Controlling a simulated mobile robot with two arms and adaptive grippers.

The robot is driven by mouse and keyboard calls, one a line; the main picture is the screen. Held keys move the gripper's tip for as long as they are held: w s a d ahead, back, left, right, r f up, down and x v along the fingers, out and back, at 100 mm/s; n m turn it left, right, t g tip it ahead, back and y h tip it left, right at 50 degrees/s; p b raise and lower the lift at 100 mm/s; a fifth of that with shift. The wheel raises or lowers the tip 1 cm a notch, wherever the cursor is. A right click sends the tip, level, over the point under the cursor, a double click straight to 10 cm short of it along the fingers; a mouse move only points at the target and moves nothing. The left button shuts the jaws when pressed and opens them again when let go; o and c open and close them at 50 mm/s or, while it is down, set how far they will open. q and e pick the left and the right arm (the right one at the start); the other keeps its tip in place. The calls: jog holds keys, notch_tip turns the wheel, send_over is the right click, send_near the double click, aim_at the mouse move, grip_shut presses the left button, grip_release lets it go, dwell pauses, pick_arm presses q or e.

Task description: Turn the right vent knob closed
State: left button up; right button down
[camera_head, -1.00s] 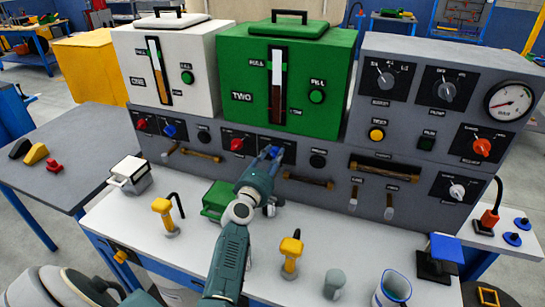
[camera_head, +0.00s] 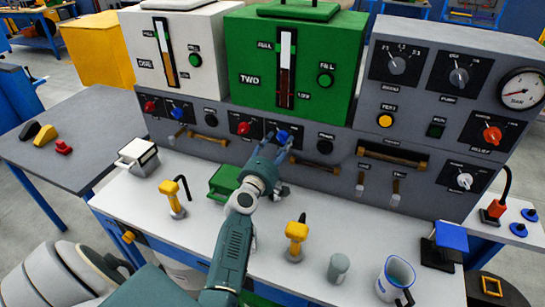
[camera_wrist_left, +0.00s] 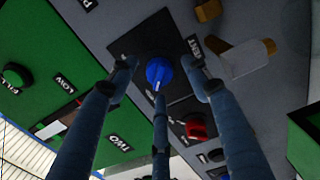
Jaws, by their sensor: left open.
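The right vent knob (camera_head: 281,136) is blue and sits on a black plate under the green box marked TWO. In the left wrist view the blue knob (camera_wrist_left: 159,72) shows between my fingers, beside a label ending in "ENT". A pale mark shows on its lower side in that view. My left gripper (camera_head: 274,150) is open in front of the knob, its fingers spread around it with gaps on both sides; I see no clear contact. In the left wrist view the gripper (camera_wrist_left: 160,75) holds nothing. My right gripper is not in view.
A red knob (camera_head: 243,128) is just left of the blue one. A brown handle (camera_head: 282,165) is below right. A green block (camera_head: 225,180) and yellow-handled levers (camera_head: 296,232) stand on the bench. A blue-rimmed jug (camera_head: 396,278) stands at the front right.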

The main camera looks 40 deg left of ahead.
pick_arm(q)
jog(key=v, duration=1)
jog(key=shift+d, duration=0.2)
